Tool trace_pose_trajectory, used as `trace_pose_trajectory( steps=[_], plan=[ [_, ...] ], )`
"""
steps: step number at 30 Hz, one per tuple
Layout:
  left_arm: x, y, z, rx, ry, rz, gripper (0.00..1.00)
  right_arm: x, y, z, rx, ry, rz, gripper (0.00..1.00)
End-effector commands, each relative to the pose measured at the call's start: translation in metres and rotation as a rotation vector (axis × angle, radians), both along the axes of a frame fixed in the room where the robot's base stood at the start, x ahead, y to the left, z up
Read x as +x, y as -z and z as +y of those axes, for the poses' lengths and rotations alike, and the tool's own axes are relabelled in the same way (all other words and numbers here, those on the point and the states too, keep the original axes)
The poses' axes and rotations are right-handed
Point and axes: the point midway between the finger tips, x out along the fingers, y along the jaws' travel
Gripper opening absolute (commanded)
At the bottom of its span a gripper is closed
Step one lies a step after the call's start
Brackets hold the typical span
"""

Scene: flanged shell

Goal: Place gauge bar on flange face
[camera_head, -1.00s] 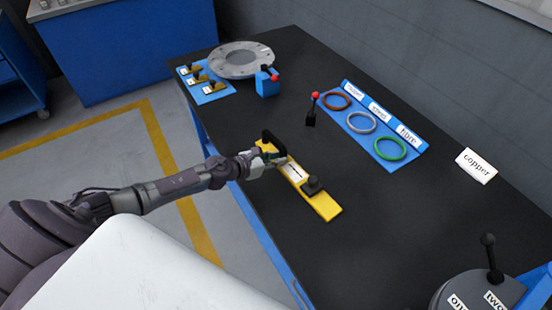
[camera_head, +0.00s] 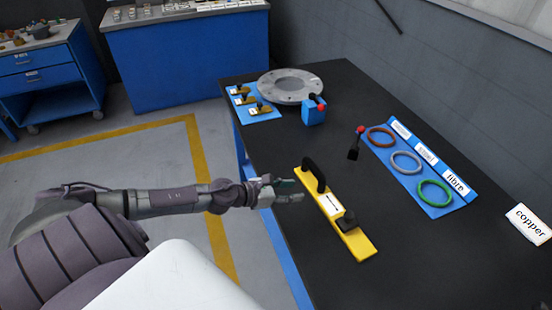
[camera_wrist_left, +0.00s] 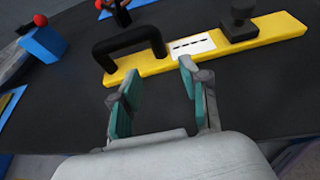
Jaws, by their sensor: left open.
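The yellow gauge bar (camera_head: 356,241) lies flat on the dark table, with a black arched handle at one end and a black knob at the other. It also shows in the left wrist view (camera_wrist_left: 270,28). The grey flange ring (camera_head: 268,86) lies flat at the far left end of the table. My left gripper (camera_head: 292,190) is open and empty, just left of the bar's handle and apart from it. In the left wrist view its fingers (camera_wrist_left: 158,90) are spread, with the bar beyond the tips. My right gripper is not in view.
A blue box with a red knob (camera_head: 314,110) and a blue tray of small yellow pieces (camera_head: 254,108) stand near the flange. A red-tipped black tool (camera_head: 355,144) and a blue board with three rings (camera_head: 440,170) lie right.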

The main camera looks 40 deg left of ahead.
Motion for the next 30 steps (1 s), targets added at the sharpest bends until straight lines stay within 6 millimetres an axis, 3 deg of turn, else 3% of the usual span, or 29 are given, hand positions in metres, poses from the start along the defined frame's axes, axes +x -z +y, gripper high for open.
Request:
trace_pose_trajectory(
  steps=[10, 24, 28, 30],
  plan=[
    [-0.035, -0.013, 0.017, -0.003, -0.002, 0.004, 0.45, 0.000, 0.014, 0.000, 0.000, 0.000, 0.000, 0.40],
    [-0.044, -0.020, 0.022, -0.002, -0.002, 0.001, 0.45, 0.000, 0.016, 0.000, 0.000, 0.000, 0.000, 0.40],
    [-0.043, -0.003, 0.037, -0.077, -0.091, 0.044, 0.45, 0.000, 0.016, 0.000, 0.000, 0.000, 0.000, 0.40],
    [-0.043, 0.022, 0.058, -0.187, -0.219, 0.103, 0.45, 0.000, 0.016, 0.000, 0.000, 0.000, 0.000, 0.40]
  ],
)
